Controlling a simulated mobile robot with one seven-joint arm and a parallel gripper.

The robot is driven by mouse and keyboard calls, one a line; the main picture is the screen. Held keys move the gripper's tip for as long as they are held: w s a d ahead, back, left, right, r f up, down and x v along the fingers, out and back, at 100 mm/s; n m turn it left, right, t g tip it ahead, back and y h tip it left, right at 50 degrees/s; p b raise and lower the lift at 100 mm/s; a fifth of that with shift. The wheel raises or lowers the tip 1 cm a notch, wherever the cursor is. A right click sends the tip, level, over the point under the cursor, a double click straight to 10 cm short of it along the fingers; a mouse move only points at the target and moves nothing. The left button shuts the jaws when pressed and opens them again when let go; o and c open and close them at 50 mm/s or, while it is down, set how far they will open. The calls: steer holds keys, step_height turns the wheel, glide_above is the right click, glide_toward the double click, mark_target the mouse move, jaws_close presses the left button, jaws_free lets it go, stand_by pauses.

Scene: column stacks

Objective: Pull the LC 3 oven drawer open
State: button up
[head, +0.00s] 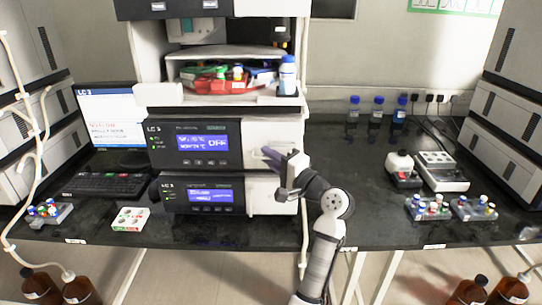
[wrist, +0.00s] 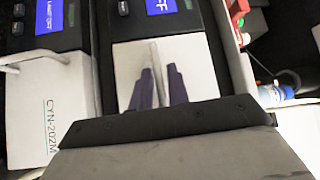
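The LC 3 stack (head: 195,142) stands at the middle of the bench. Its upper unit has a blue display reading OFF and a white front panel (head: 256,132) on the right, which I take as the oven drawer; it looks flush with the unit. My gripper (head: 272,157) is at this panel in the head view. In the wrist view, its two purple fingers (wrist: 158,88) stand on either side of a narrow pale upright strip (wrist: 157,55) on the white panel, seemingly the handle. The strip fills the gap between them. Exact fingertip contact is hard to see.
Below is a second unit with a display (head: 212,195). Above is a tray with coloured items and a blue-capped bottle (head: 288,75).

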steer(key=shift+c, duration=0.5)
jaws_close()
steer(key=shift+s, duration=0.1)
